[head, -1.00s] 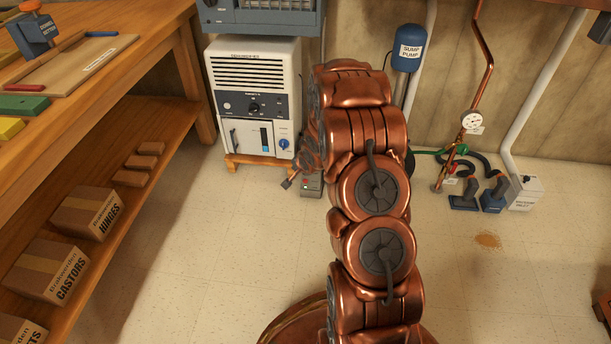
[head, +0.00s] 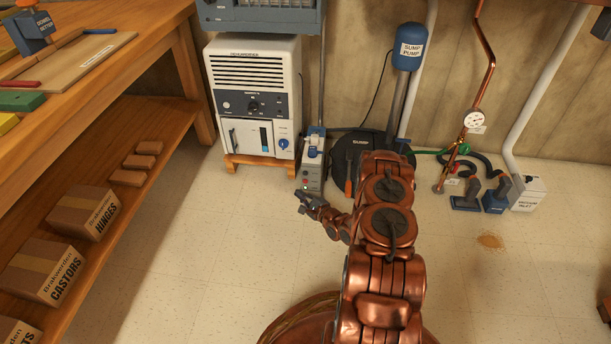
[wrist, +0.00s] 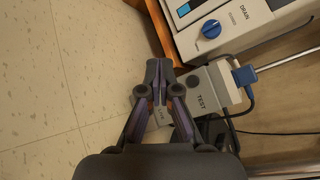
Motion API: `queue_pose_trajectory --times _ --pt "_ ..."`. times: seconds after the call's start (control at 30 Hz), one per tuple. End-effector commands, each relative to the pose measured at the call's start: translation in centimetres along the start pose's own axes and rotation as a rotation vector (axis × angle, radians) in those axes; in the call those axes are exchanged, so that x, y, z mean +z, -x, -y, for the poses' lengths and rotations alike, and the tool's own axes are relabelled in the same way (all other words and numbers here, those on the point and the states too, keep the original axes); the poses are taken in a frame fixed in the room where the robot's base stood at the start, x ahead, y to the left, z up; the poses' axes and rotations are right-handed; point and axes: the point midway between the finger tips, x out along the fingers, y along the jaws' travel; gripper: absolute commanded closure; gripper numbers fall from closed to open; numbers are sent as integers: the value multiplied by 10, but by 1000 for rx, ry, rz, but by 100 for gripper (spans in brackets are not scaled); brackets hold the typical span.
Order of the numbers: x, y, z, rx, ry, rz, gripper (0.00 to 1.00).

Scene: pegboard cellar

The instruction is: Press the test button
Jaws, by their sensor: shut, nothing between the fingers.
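I cannot clearly make out the test button in either view; my fingers cover part of the box face. My gripper (head: 301,197) is shut and empty, low in front of the box. Its closed fingertips (wrist: 158,68) show in the wrist view; I cannot tell whether they touch the box.
The white dehumidifier (head: 254,92) stands on a wooden base left of the box. The sump cover (head: 346,146) and blue sump pump (head: 409,47) are to the right, partly behind my arm. A wooden workbench (head: 119,60) lines the left. The floor (head: 210,225) in front is clear.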

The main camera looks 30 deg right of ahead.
Motion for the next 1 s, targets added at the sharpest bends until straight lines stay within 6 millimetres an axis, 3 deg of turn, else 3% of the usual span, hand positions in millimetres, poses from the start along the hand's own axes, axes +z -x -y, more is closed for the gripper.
queue_pose_trajectory --times 0.2,0.6,1.0 --pt "-2 9 -8 -63 -98 40 100" --pt "-2 10 -8 -68 -109 44 100" --pt "-20 -13 6 -67 -106 42 100"
